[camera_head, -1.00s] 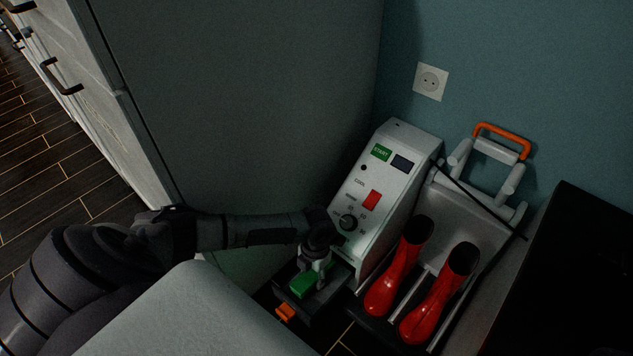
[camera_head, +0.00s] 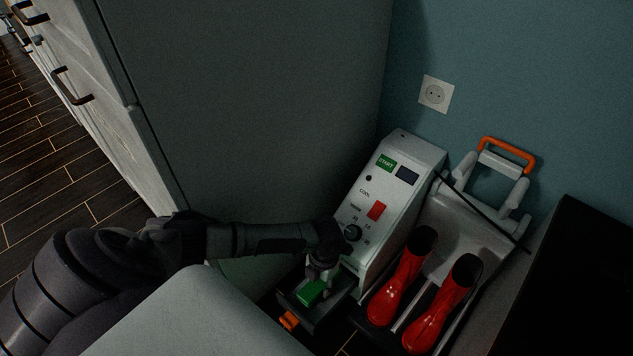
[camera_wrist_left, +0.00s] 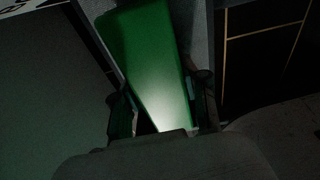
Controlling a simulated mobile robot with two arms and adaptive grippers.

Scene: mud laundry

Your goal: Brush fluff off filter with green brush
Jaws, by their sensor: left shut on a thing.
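The green brush (camera_head: 311,292) is held by my left gripper (camera_head: 321,279), which is shut on it. In the left wrist view the green brush (camera_wrist_left: 152,62) runs up between the two fingers of my gripper (camera_wrist_left: 163,108). The brush is at the open dark drawer (camera_head: 328,311) with an orange handle (camera_head: 289,320), low on the front of the white machine. The filter and any fluff cannot be made out; the brush and gripper cover much of the drawer. My right gripper is not in view.
The white machine (camera_head: 396,165) has a green START label, a red switch and a knob. Red boots (camera_head: 441,303) stand on a rack to its right. A grey cabinet (camera_head: 260,110) stands to the left. A dark block (camera_head: 575,290) is at the right edge.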

